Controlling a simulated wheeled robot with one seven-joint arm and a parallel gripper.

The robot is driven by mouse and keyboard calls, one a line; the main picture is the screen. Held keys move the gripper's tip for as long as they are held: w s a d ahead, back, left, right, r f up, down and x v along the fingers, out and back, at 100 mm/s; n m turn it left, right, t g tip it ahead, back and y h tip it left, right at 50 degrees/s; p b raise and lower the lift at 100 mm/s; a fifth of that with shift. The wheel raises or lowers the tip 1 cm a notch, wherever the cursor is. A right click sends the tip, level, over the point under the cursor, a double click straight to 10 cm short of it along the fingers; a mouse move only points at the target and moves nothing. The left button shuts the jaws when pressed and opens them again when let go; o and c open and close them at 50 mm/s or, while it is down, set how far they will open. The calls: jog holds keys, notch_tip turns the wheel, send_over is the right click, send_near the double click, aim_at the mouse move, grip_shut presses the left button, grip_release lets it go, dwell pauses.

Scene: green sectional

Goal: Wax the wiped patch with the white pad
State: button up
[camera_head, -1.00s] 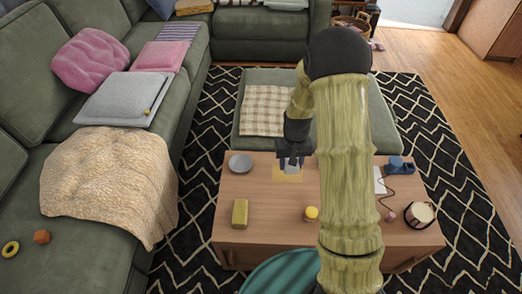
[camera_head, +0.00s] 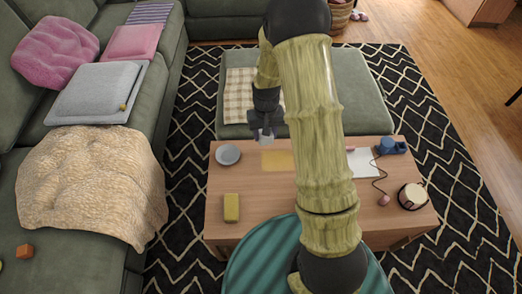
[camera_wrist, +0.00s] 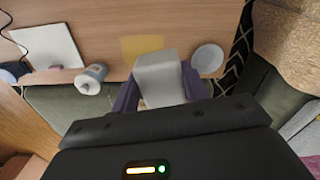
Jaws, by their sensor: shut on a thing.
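The wiped patch is a pale yellow square (camera_head: 278,160) on the wooden table; it also shows in the wrist view (camera_wrist: 142,46). My gripper (camera_head: 264,134) is near the table's far edge, beyond and slightly left of the patch in the head view. In the wrist view its purple fingers (camera_wrist: 158,88) are shut on the white pad (camera_wrist: 160,78), one at each side. The pad also shows small in the head view (camera_head: 267,141). It appears held above the surface, apart from most of the patch; its underside is hidden.
On the table (camera_head: 262,190) are a grey plate (camera_head: 228,154), a yellow block (camera_head: 231,208), a white sheet (camera_head: 361,163), a corded blue device (camera_head: 388,146) and a round container (camera_head: 412,196). A white bottle (camera_wrist: 92,78) is near the sheet. A green ottoman stands behind.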

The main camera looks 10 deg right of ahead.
jog(key=w+f+m+b, duration=0.3)
jog(key=w+f, duration=0.1)
jog(key=f, duration=1.3)
jog(key=shift+w+a+b, duration=0.15)
jog(key=shift+a+b, duration=0.1)
jog(key=shift+b, duration=0.15)
jog(key=shift+r, duration=0.1)
